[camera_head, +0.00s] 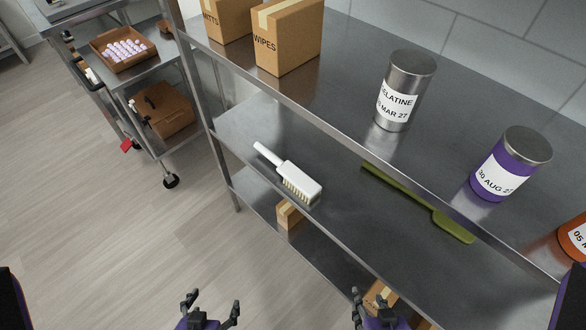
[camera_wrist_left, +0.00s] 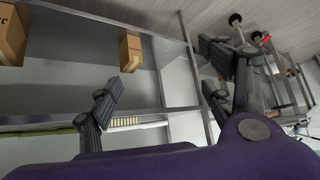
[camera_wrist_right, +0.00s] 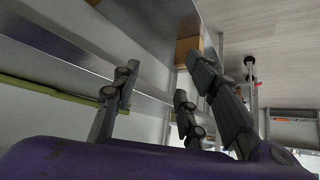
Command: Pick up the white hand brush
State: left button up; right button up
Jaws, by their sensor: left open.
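The white hand brush (camera_head: 300,180) lies on the middle shelf at its front edge, bristles down, handle pointing to the back left in the head view. Its pale bristles (camera_wrist_left: 124,122) show beyond the fingers in the left wrist view, partly hidden by one finger. My left gripper (camera_head: 210,306) is open and empty, in front of the shelf and apart from the brush. My right gripper (camera_head: 376,302) is also in front of the shelf, further right, with its fingers spread and nothing between them. The brush cannot be made out in the right wrist view.
A green spatula (camera_head: 455,226) lies right of the brush on the same shelf (camera_head: 340,215). The upper shelf above holds cartons (camera_head: 288,38), a gelatine tin (camera_head: 405,90) and a purple tin (camera_head: 511,163). A shelf post (camera_head: 190,80) stands left. Small boxes (camera_head: 289,214) sit lower.

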aim_at(294, 178)
jog(key=i+j+z, duration=0.2)
jog(key=j, duration=0.15)
jog(key=i+j+z, duration=0.2)
jog(key=j, duration=0.15)
jog(key=i+j+z, duration=0.15)
jog(key=j, duration=0.25)
jog(key=j+z, duration=0.2)
jog(key=j, duration=0.2)
jog(key=i+j+z, duration=0.2)
jog(key=j, duration=0.25)
jog(key=k, duration=0.05)
